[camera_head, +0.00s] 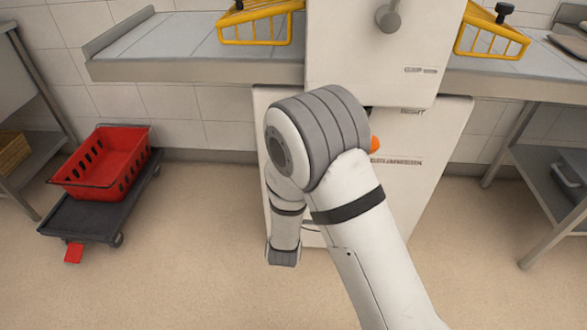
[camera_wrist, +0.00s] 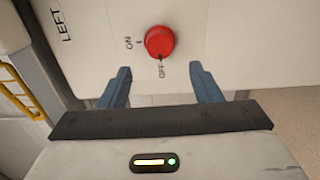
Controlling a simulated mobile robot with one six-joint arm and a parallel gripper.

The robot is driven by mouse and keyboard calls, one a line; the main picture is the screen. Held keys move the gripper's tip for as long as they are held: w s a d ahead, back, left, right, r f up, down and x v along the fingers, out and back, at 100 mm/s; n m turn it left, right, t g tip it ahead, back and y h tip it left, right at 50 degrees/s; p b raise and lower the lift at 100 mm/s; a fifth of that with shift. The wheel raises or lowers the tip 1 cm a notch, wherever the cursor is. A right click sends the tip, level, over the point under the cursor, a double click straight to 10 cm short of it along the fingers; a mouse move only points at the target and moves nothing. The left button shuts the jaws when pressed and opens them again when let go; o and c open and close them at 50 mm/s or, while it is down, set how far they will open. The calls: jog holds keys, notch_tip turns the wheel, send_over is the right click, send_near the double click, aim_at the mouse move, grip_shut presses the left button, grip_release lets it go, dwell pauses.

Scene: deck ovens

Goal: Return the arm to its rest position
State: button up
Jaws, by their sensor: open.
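My gripper (camera_wrist: 160,70) is open and empty in the wrist view, its two blue-grey fingers apart. A round red knob (camera_wrist: 160,41) on a pale panel (camera_wrist: 215,25) shows just beyond the fingertips, between them in the picture. I cannot tell whether a finger touches the panel. In the head view my white and grey arm (camera_head: 365,225) is bent in front of the white machine (camera_head: 420,200). The gripper's fingers are hidden in the head view.
Grey counters (camera_head: 190,50) flank the machine, with yellow wire baskets (camera_head: 255,30) at its sides. A red crate (camera_head: 105,160) sits on a dark wheeled dolly (camera_head: 95,220) at left. A metal rack (camera_head: 555,165) stands at right. Floor between is clear.

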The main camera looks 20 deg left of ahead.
jog(key=shift+s+d, duration=0.1)
jog(key=shift+s, duration=0.15)
jog(key=d+r+m+g+p, duration=0.2)
jog(key=d+r+p, duration=0.3)
jog(key=r, duration=0.3)
jog(key=w+d+r+m+g+p, duration=0.1)
jog(key=d+r+m+g+p, duration=0.2)
jog(key=d+r+m+p, duration=0.2)
jog(key=d+r+m+g+h+p, duration=0.1)
jog(key=d+r+p, duration=0.4)
jog(key=r, duration=0.7)
jog(key=shift+w+d+m+g+p, duration=0.2)
jog(key=shift+m+g+p, duration=0.2)
jog(key=shift+m, duration=0.25)
jog(key=shift+w+d+m+g+p, duration=0.15)
jog(key=shift+m+g+p, duration=0.2)
jog(key=shift+m, duration=0.3)
jog(key=s+d+r+m+g+h+p, duration=0.3)
jog(key=s+d+r+m+g+p, duration=0.4)
jog(key=s+d+r, duration=1)
jog(key=s+d+m+p, duration=0.1)
jog(key=s+m+p, duration=0.2)
jog(key=s+p, duration=0.1)
jog(key=shift+d+r+p, duration=0.3)
jog(key=shift+d+p, duration=0.05)
jog(key=shift+p, duration=0.25)
